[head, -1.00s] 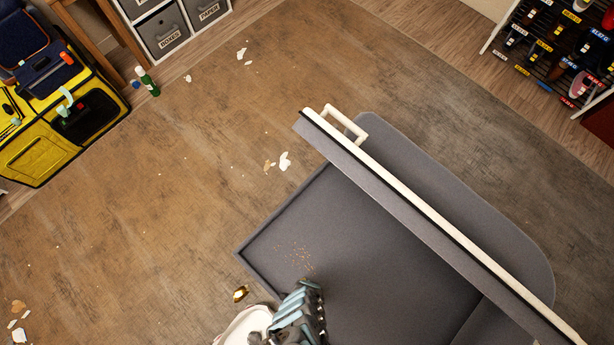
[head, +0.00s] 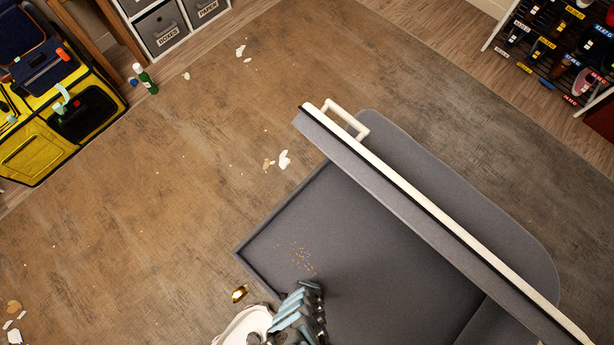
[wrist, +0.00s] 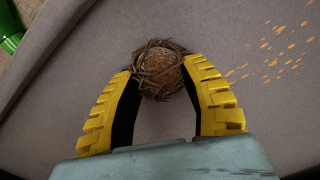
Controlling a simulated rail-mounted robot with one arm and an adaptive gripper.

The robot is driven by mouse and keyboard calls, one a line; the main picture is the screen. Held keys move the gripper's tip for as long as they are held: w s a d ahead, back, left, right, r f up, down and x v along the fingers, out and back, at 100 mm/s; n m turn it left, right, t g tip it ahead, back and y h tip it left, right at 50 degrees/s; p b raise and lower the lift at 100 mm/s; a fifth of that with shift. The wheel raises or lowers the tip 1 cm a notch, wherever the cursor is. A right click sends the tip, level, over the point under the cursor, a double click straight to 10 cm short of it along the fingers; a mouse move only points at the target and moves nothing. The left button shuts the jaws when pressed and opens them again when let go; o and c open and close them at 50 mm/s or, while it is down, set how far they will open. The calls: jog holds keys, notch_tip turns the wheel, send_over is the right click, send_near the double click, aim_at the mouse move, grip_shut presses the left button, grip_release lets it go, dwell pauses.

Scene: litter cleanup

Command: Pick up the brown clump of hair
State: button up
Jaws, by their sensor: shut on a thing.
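The brown clump of hair (wrist: 160,72) is a round, tangled ball in the wrist view, between the tips of my yellow-padded fingers. My gripper (wrist: 160,80) is shut on it, with a finger touching each side. Grey fabric lies behind the clump; I cannot tell whether the clump still touches it. In the head view, my arm's end shows at the bottom over the grey cushioned surface (head: 345,250), and the clump and fingertips are hidden there.
Orange-brown crumbs (head: 300,257) lie on the grey surface near my gripper. A raised rail (head: 440,220) crosses it to the right. A gold scrap (head: 239,293) and white scraps (head: 285,159) lie on the floor. A green bottle (head: 147,80) stands at the upper left.

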notch_tip(320, 180, up, 10)
jog(key=p, duration=1)
jog(key=shift+s+a, duration=0.1)
